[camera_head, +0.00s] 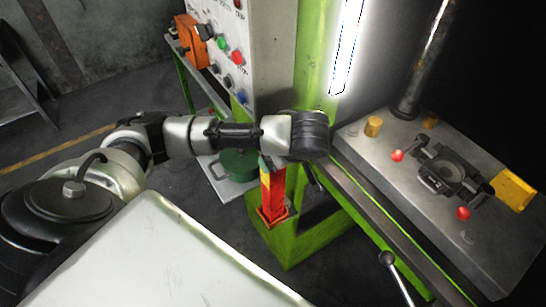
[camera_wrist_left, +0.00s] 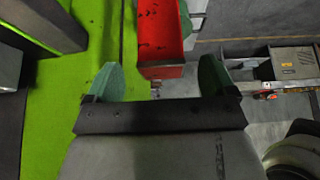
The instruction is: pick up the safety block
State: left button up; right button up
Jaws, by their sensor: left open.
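The safety block appears to be the upright red post (camera_head: 272,192) with a yellow band near its top. It stands in an orange-red holder on the green press frame. In the left wrist view a red block (camera_wrist_left: 161,35) with dark marks lies just ahead of the fingers, in line with the gap. My left gripper (camera_wrist_left: 160,72) is open, with a green finger on each side and nothing held. My right gripper is not in view.
The press bed (camera_head: 450,225) at right carries a die, red knobs and a yellow block (camera_head: 513,190). A control panel (camera_head: 225,50) stands behind my arm. A green round pot (camera_head: 238,163) sits on a low shelf.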

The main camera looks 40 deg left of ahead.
pick_arm(q)
jog(key=x, duration=0.5)
jog(key=shift+a, duration=0.2)
grip_shut()
jog(key=shift+w, duration=0.1)
